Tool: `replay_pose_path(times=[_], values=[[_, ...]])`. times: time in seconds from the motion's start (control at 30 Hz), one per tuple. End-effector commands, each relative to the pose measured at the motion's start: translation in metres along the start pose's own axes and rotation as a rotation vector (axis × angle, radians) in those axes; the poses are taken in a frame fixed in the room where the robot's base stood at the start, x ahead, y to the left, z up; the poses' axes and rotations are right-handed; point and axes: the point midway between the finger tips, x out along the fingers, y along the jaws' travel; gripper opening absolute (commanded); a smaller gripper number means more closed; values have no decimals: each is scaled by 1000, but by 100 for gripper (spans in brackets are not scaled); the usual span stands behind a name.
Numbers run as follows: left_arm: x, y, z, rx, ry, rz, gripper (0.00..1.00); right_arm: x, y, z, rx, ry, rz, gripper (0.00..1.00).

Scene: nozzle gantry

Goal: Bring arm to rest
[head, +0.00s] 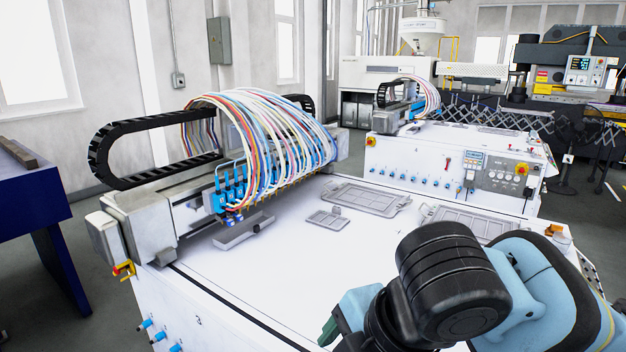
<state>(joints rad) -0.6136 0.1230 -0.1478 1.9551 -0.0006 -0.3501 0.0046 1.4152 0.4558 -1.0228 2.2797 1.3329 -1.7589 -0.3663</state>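One of my arms, black and light blue, comes in from the lower right, bent, in front of the white table of the nozzle gantry (300,255). A small dark green piece shows at its left end by the bottom edge; I cannot tell what it is. No gripper fingers show clearly, and what the arm's far end holds, if anything, is hidden or out of frame. My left arm and gripper are not in view.
A gantry beam (185,215) with blue nozzles and a bundle of coloured hoses (265,140) spans the table's left side. Grey trays (365,199) and a small grey plate (327,218) lie on the table. A blue bench (30,205) stands left; a second white machine (440,150) stands behind.

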Motion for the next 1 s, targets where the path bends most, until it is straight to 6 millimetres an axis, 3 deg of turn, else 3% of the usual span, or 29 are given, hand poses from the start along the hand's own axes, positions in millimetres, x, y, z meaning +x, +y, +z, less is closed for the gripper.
replay_pose_path(times=[0.23, 0.47, 0.77, 1.0], values=[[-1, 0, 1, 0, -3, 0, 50, 42, -9, -11, 204, 165, 41, 83], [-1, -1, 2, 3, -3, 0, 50, 76, -19, -8, 449, 269, 76, 83], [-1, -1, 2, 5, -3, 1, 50, 122, -51, 18, 830, 312, 102, 83], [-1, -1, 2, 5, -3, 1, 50, 159, -100, 52, 1155, 248, 109, 83]])
